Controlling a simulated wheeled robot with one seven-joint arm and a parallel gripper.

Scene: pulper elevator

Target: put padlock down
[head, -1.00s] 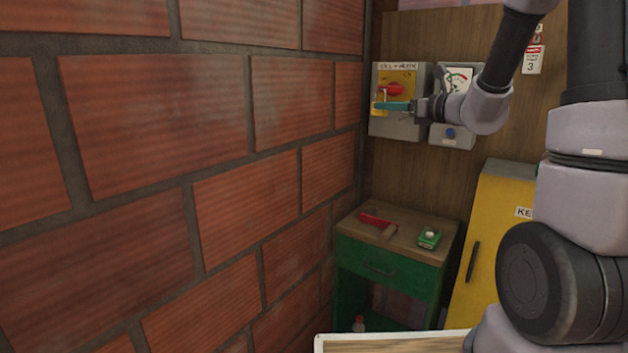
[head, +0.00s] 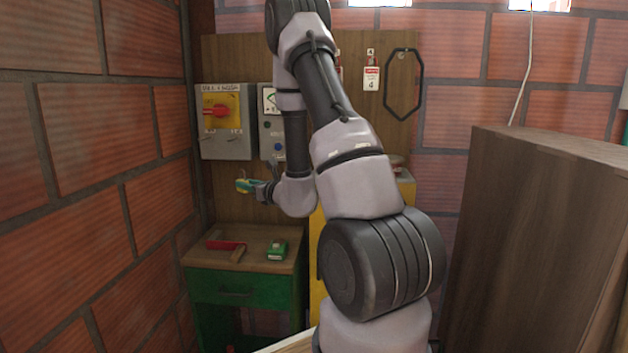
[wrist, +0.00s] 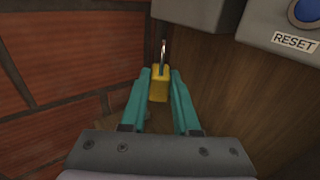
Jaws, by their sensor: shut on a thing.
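A yellow padlock (wrist: 159,86) with a metal shackle is between the teal fingertips of my gripper (wrist: 159,90) in the wrist view. The fingers are shut on its body, and the shackle points away from my gripper. In the head view my gripper (head: 246,185) is in the air above the green cabinet (head: 236,290) with a wooden top, below the grey switch box (head: 226,120). The padlock is too small there to make out clearly.
On the cabinet top lie a red tool with a wooden handle (head: 230,246) and a small green box (head: 277,249). The wooden front of the top is bare. A brick wall (head: 110,180) stands at left. A grey box with a blue button (head: 278,147) is on the panel.

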